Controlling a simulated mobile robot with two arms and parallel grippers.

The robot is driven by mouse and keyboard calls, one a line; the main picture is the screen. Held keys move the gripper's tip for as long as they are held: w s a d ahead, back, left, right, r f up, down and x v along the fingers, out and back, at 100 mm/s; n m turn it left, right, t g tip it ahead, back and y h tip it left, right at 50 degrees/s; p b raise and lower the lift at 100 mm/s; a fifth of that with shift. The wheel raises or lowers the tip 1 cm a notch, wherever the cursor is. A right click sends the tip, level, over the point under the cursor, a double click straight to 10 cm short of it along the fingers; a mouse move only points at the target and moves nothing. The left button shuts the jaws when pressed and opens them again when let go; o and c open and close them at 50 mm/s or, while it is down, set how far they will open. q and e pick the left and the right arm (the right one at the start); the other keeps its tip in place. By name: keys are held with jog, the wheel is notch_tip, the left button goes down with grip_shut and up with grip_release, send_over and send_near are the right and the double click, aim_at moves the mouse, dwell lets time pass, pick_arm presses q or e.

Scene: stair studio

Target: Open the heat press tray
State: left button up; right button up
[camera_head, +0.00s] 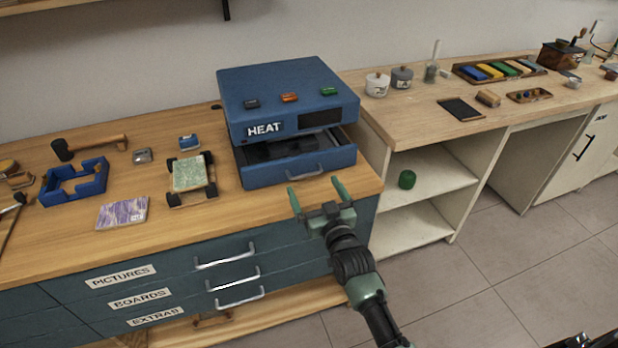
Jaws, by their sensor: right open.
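The blue heat press (285,92), marked HEAT, stands at the back right of the wooden counter. Its tray (272,172) sticks out at the front below the body, and a dark inside shows over its front wall. The tray has a grey bar handle (305,172). My right gripper (316,194) has its two green fingers spread wide and holds nothing. It is just in front of and below the handle, apart from it as far as I can tell. My left gripper is not in view.
On the counter left of the press are a small board on a dark holder (192,175), a purple patterned card (122,212), a blue frame (75,184) and a mallet (92,146). Labelled drawers with handles (225,261) lie below. Open shelves (425,175) are at right.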

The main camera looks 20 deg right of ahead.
jog(key=w, duration=0.4)
jog(key=shift+f, duration=0.15)
jog(key=shift+w, duration=0.35)
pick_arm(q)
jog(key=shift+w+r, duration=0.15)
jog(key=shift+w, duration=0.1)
